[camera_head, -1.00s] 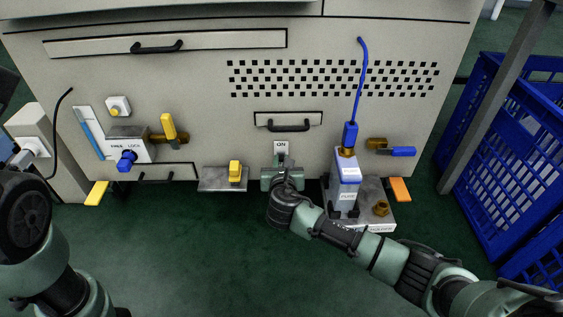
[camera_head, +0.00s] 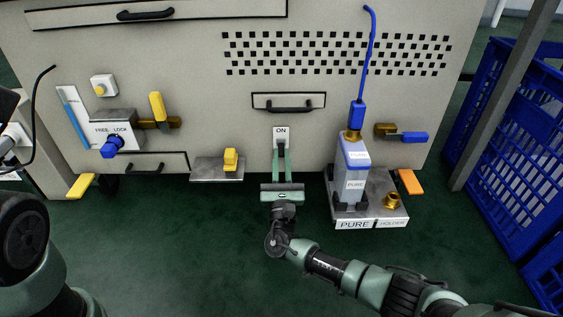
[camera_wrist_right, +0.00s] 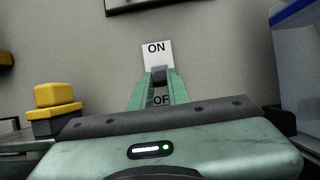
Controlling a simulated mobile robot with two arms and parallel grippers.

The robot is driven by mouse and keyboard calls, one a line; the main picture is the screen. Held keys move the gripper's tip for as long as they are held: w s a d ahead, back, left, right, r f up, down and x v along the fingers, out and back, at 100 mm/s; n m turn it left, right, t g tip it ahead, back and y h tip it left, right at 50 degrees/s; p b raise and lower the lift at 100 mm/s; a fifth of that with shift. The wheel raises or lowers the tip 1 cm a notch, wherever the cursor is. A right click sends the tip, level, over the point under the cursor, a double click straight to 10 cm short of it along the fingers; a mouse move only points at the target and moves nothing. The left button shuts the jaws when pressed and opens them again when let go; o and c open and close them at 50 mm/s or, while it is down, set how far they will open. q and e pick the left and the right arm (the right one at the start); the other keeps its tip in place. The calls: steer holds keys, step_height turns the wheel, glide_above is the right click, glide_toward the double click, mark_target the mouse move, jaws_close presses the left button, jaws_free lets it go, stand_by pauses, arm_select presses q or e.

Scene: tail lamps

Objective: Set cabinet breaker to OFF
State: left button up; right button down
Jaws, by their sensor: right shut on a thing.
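The cabinet breaker is a white plate (camera_head: 281,131) marked ON at its top, low on the beige cabinet front. In the right wrist view the plate (camera_wrist_right: 156,50) shows ON above and a partly hidden OFF below. A small dark lever (camera_wrist_right: 159,76) sits between the two labels. My right gripper (camera_head: 281,151) reaches up to the plate from below. In the wrist view its green fingertips (camera_wrist_right: 160,80) are shut on the lever, one on each side. My left gripper is out of view; only part of my left arm shows at lower left.
Left of the breaker, a yellow block (camera_head: 231,159) sits on a metal shelf (camera_head: 210,172). To the right, a PURE bottle (camera_head: 353,175) stands in a metal holder (camera_head: 365,212). Above is a black drawer handle (camera_head: 290,108). Blue crates (camera_head: 515,150) stand at far right. Green floor in front is clear.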

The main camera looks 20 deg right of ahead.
steer(key=shift+f, duration=0.2)
stand_by(0.5)
steer(key=c, duration=1.4)
jaws_free()
steer(key=shift+o, duration=0.2)
steer(key=p+v, duration=0.3)
steer(key=v, duration=0.4)
steer(key=shift+s+f, duration=0.25)
steer(key=shift+f, duration=0.1)
steer(key=shift+a, duration=0.1)
